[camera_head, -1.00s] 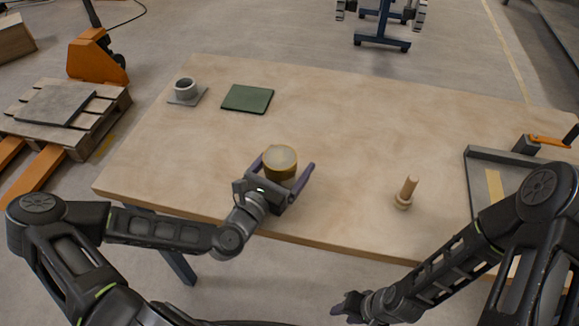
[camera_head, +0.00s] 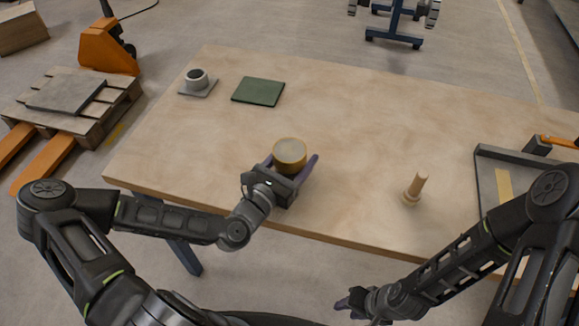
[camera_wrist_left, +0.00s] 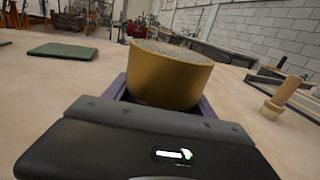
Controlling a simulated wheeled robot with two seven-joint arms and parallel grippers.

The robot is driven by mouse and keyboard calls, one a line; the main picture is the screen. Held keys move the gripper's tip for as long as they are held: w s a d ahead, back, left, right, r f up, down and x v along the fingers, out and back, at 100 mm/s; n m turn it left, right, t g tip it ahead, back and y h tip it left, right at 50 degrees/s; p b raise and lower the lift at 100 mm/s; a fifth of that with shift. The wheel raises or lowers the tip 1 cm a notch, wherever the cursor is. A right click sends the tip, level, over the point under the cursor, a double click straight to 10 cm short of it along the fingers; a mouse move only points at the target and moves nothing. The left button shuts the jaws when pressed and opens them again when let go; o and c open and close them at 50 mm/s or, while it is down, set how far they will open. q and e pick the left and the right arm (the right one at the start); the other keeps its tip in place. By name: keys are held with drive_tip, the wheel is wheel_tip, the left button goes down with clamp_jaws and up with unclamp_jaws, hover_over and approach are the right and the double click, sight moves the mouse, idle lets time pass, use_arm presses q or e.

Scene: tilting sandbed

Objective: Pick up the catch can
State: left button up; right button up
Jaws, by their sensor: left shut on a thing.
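The catch can (camera_head: 290,153) is a short, round, brass-coloured can with a grey top, upright near the front of the wooden table. My left gripper (camera_head: 292,163) is shut on it, with one purple finger on each side. In the left wrist view the can (camera_wrist_left: 167,78) fills the middle, between the fingers, and its lower part is hidden. I cannot tell whether it touches the table. My right gripper (camera_head: 350,304) is in front of the table's near edge, away from the can; its finger gap is unclear.
A green mat (camera_head: 258,91) and a grey plate (camera_head: 190,91) with a round cup (camera_head: 196,78) lie at the back left. A wooden peg (camera_head: 416,188) stands to the right. A grey frame (camera_head: 484,170) is at the far right. The table (camera_head: 350,120) between is clear.

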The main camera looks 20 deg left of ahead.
sight(296, 142)
use_arm(q)
drive_tip(key=c, duration=0.9)
drive_tip(key=shift+r, duration=0.1)
drive_tip(key=shift+r, duration=0.6)
wheel_tip(296, 142, up, 8)
drive_tip(key=p, duration=0.6)
drive_tip(key=shift+f, duration=0.2)
drive_tip(key=shift+r+p, duration=0.6)
drive_tip(key=shift+p, duration=0.1)
drive_tip(key=shift+f, duration=0.1)
drive_tip(key=shift+f+b, duration=4.25)
drive_tip(key=shift+f, duration=0.55)
drive_tip(key=shift+f, duration=0.15)
